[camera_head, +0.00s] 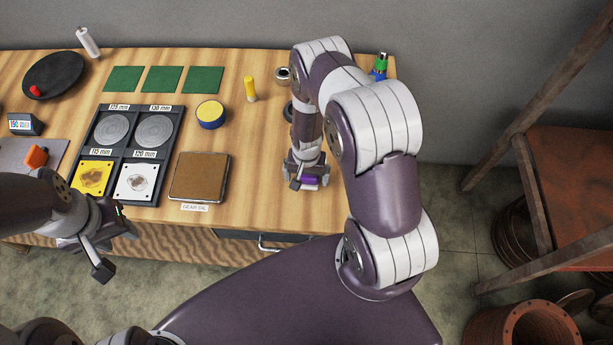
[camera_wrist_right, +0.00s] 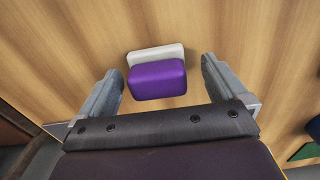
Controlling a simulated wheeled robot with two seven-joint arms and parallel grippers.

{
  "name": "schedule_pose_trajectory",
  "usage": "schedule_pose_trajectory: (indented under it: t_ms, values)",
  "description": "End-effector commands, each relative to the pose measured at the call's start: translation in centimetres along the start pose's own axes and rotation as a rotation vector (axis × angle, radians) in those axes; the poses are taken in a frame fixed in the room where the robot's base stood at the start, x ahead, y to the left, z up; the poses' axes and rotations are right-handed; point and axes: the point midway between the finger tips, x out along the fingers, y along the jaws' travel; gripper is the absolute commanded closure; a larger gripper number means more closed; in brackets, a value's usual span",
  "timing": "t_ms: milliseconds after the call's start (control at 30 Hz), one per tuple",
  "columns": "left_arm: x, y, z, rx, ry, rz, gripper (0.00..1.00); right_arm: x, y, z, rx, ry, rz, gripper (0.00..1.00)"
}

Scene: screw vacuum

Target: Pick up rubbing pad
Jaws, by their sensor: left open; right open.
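The rubbing pad (camera_wrist_right: 157,80) is a small block with a purple top and a white part behind it, lying on the wooden table. In the right wrist view it lies ahead of and between the two open fingers of my right gripper (camera_wrist_right: 163,84), with gaps on both sides. In the head view the pad shows as a bit of purple (camera_head: 311,180) at the fingers of my right gripper (camera_head: 306,183), mostly hidden by them. My left gripper (camera_head: 106,250) is open and empty in front of the table's front edge.
A brown square pad (camera_head: 200,177) on a tray lies left of my right gripper. A black rack (camera_head: 126,150) with discs and plates is further left. A yellow bottle (camera_head: 250,89), a yellow-blue tin (camera_head: 210,114) and green sheets (camera_head: 163,79) stand behind.

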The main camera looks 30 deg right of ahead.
Motion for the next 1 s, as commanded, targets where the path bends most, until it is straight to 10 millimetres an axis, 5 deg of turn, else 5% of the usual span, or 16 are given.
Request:
schedule_pose_trajectory:
  t_ms: [133, 300, 667, 900, 1000]
  values:
    - [0.1, 0.0, 0.0, 0.000, 0.000, 0.000, 0.57, 0.0, 0.0, 0.0, 0.000, 0.001, 0.000, 0.08]
    - [0.1, 0.0, 0.0, 0.000, 0.000, 0.000, 0.57, 0.0, 0.0, 0.0, 0.000, 0.001, 0.000, 0.62]
    - [0.2, 0.0, 0.0, 0.000, 0.000, 0.000, 0.57, -0.4, -0.1, -0.1, 0.000, 0.003, -0.001, 0.62]
    - [1.4, 0.0, 0.1, 0.000, 0.000, 0.000, 0.57, -4.1, -0.1, -0.2, 0.000, 0.007, -0.003, 0.62]
    - [1.7, 0.0, 0.2, 0.000, 0.000, 0.000, 0.57, -5.4, 2.4, 0.4, 0.007, 0.002, -0.001, 0.62]
